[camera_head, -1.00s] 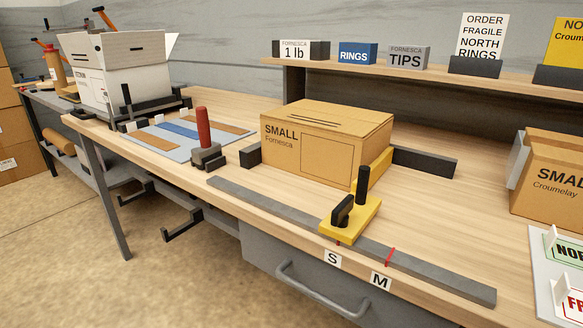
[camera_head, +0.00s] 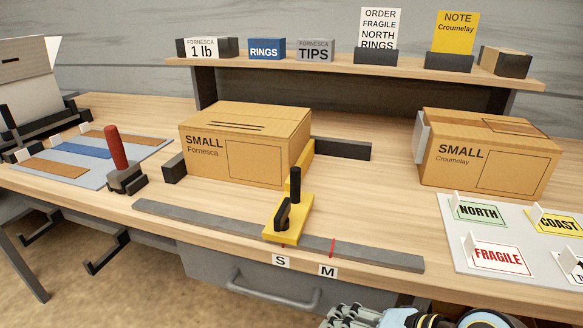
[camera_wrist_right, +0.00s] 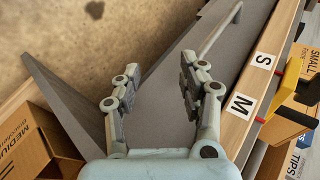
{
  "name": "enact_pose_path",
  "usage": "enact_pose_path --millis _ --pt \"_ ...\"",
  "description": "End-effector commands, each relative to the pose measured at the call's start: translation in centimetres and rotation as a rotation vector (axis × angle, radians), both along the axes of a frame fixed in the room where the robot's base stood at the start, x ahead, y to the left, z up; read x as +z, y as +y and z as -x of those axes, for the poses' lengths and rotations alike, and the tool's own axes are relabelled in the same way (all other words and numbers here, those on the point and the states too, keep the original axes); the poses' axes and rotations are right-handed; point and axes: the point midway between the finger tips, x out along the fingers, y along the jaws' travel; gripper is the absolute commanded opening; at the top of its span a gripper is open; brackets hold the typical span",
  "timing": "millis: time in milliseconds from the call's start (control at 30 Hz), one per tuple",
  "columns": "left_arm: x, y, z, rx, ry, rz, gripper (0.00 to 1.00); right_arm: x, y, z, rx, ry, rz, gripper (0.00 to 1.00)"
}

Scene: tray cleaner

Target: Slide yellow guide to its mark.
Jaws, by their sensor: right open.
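The yellow guide (camera_head: 301,220), with a black upright post and a black lever, sits on the grey rail (camera_head: 375,254) on the table. It stands at the S label (camera_head: 281,262), with a bit of red line below its front edge. A red mark (camera_head: 332,247) crosses the rail to its right, above the M label (camera_head: 328,271). My right gripper (camera_head: 345,318) enters at the bottom edge, in front of the table and apart from the guide. In the right wrist view it is open and empty (camera_wrist_right: 160,73), with part of the guide (camera_wrist_right: 284,88) at the right. My left gripper is out of view.
A small Fornesca box (camera_head: 240,150) stands behind the guide, against its yellow arm. A Croumelay box (camera_head: 490,155) and a white board with label cards (camera_head: 455,250) are at the right. A drawer handle (camera_head: 265,298) sticks out below the table edge.

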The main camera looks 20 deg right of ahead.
Motion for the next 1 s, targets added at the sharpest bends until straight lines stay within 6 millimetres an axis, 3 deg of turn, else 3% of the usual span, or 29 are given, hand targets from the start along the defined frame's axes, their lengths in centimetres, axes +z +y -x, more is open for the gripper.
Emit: enact_pose_path --millis 33,100,200,333,633,767,1000 --pt "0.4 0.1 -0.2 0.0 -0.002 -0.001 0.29 3.4 1.0 -0.6 -0.007 -0.024 -0.073 0.42" --pt "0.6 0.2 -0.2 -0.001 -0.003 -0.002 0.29 7.3 2.4 -1.5 -0.048 -0.038 -0.218 0.42" --pt "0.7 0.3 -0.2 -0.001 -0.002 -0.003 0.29 10.8 3.2 -3.2 -0.158 -0.021 -0.46 0.42" --pt "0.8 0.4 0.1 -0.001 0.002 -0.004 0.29 13.7 2.8 -5.6 -0.332 0.03 -0.788 0.42" --pt "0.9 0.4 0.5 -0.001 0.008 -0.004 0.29 17.2 -1.3 -10.2 -0.689 0.211 -1.475 0.42" --pt "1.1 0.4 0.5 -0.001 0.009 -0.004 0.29 17.5 -2.0 -11.3 -0.744 0.248 -1.588 0.42" --pt "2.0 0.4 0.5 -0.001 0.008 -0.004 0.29 17.8 -0.5 -15.1 -0.748 0.251 -1.601 0.42"
